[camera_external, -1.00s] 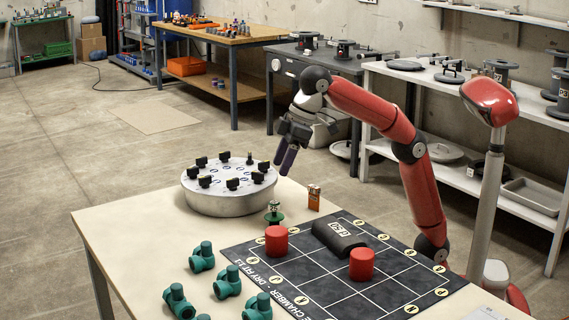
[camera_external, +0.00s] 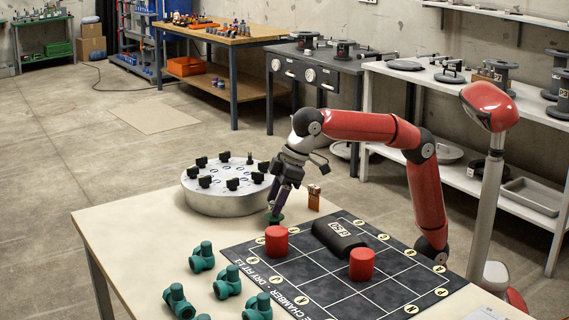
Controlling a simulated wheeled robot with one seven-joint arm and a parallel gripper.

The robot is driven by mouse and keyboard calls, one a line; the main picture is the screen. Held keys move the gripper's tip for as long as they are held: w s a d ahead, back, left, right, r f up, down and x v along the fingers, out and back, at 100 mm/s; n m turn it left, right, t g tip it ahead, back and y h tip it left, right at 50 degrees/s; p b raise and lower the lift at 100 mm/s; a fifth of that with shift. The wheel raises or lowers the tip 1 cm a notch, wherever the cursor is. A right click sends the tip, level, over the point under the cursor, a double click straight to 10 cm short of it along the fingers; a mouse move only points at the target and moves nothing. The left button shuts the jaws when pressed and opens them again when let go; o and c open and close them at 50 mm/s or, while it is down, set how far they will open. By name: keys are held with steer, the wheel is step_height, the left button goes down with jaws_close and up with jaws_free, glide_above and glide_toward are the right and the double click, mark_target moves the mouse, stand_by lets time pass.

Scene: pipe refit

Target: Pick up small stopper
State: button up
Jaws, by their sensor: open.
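A small green piece (camera_external: 275,219) with a round base, which looks like the small stopper, stands on the table between the round grey drum and the black mat. My gripper (camera_external: 279,203) points down right over it, with its dark fingers at the piece's upper part. The jaws are open. The fingers hide the top of the piece, and I cannot tell whether they touch it.
A small orange block (camera_external: 314,198) stands close to the right of my gripper. The round drum (camera_external: 228,202) with several black clips is just left. Several teal fittings (camera_external: 202,257) lie front left.

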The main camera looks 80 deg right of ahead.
steer(key=shift+x, duration=0.8)
steer(key=shift+c, duration=0.4)
jaws_close()
steer(key=shift+r, duration=0.1)
